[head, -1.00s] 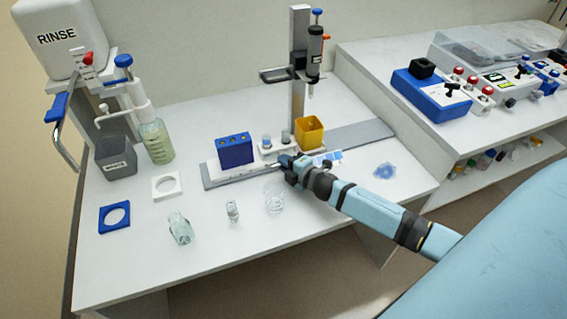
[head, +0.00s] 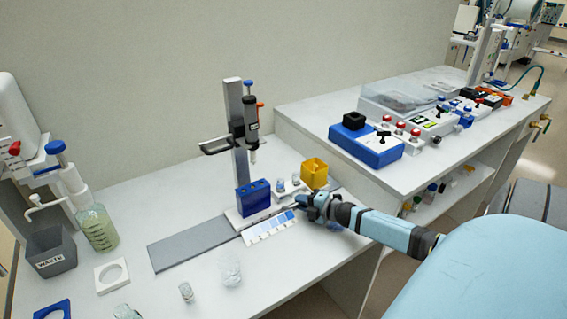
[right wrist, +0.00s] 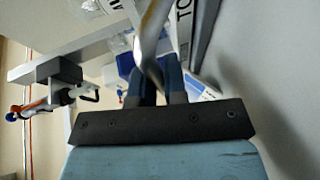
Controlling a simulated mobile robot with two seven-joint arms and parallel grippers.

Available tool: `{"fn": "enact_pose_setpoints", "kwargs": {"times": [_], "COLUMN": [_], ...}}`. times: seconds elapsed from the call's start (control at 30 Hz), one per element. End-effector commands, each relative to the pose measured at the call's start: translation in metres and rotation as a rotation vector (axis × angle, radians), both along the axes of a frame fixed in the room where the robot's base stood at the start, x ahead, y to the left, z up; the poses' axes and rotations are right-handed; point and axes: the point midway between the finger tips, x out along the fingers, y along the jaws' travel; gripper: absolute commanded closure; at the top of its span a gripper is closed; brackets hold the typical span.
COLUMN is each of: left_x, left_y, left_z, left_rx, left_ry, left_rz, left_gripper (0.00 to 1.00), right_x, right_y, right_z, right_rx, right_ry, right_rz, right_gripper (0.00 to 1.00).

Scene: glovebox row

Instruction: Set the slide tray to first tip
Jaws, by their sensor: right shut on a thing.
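The white slide tray (head: 234,220) sits on a long grey rail (head: 180,252). It carries a blue block with holes in its top (head: 253,197), small clear vials (head: 286,185) and a yellow cup (head: 314,172). The upright pipette (head: 251,125) hangs from a column, its tip above the blue block; the exact hole beneath it is unclear. My right gripper (head: 305,203) is at the tray's front right, shut on the tray's handle. The right wrist view shows a metal bar (right wrist: 152,45) at its fingers (right wrist: 156,82). My left gripper is out of view.
A strip of blue-shaded squares (head: 268,227) lies in front of the tray. A glass beaker (head: 230,272) and a small vial (head: 186,291) stand nearer the front. A grey waste bin (head: 50,252) and a green-liquid bottle (head: 98,229) stand left. A raised bench (head: 310,117) borders the right.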

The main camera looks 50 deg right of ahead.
Motion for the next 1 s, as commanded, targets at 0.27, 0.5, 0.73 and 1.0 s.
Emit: {"fn": "enact_pose_setpoints", "kwargs": {"times": [0.27, 0.5, 0.73, 1.0], "left_x": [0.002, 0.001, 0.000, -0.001], "left_y": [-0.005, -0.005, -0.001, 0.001], "left_z": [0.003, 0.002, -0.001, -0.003], "left_rx": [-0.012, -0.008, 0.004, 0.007], "left_ry": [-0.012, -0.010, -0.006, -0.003], "left_rz": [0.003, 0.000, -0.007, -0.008], "left_gripper": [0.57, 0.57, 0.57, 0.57], "right_x": [-0.009, -0.011, -0.011, -0.011], "right_y": [-0.037, -0.046, -0.048, -0.047], "right_z": [0.000, 0.000, 0.000, 0.000], "right_rx": [-0.002, 0.001, -0.002, -0.002], "right_ry": [0.001, 0.001, 0.001, 0.001], "right_rz": [-0.002, -0.001, -0.004, -0.003], "right_gripper": [1.00, 1.00, 1.00, 0.78]}}
